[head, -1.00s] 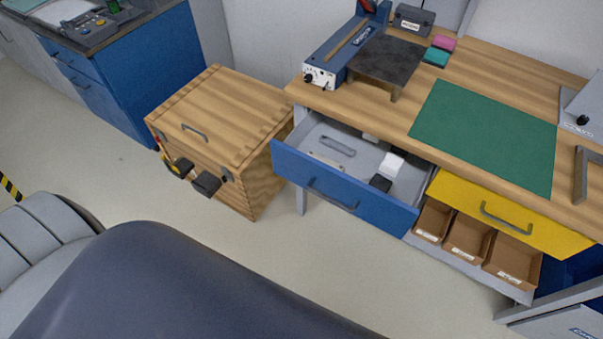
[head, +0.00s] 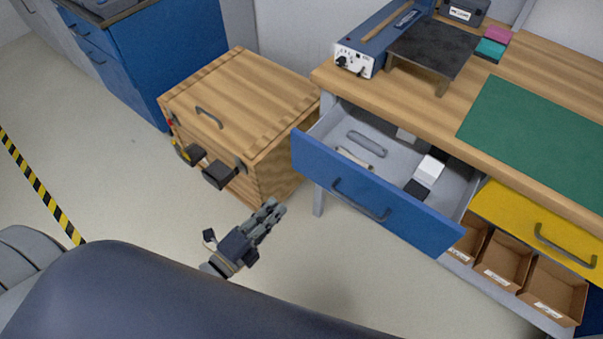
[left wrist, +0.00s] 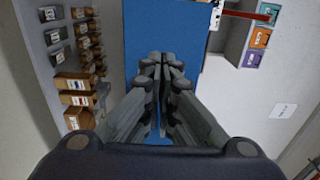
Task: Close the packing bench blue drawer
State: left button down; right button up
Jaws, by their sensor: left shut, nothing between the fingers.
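The packing bench (head: 330,78) stands at the right in the head view. Its blue drawer (head: 372,205) is pulled well out, with a dark bar handle (head: 361,200) on its front. Inside lie a white box (head: 428,171), a small black item and grey and tan pieces. My left gripper (head: 272,211) is shut and empty, in front of and to the left of the drawer, apart from it. In the left wrist view the shut fingers (left wrist: 165,62) show against a blue surface (left wrist: 190,25). My right gripper is not in view.
A wooden crate (head: 270,85) stands left of the drawer, with dark latches facing me. A yellow drawer (head: 545,225) is beside the blue one, above cardboard bins (head: 506,259). Floor is clear before the crate. A blue cabinet (head: 190,50) stands at the back left.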

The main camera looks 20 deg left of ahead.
aim_at(313, 168)
pick_arm(q)
jog(key=p+x, duration=0.1)
jog(key=x, duration=1.2)
jog(key=shift+w+f, duration=0.1)
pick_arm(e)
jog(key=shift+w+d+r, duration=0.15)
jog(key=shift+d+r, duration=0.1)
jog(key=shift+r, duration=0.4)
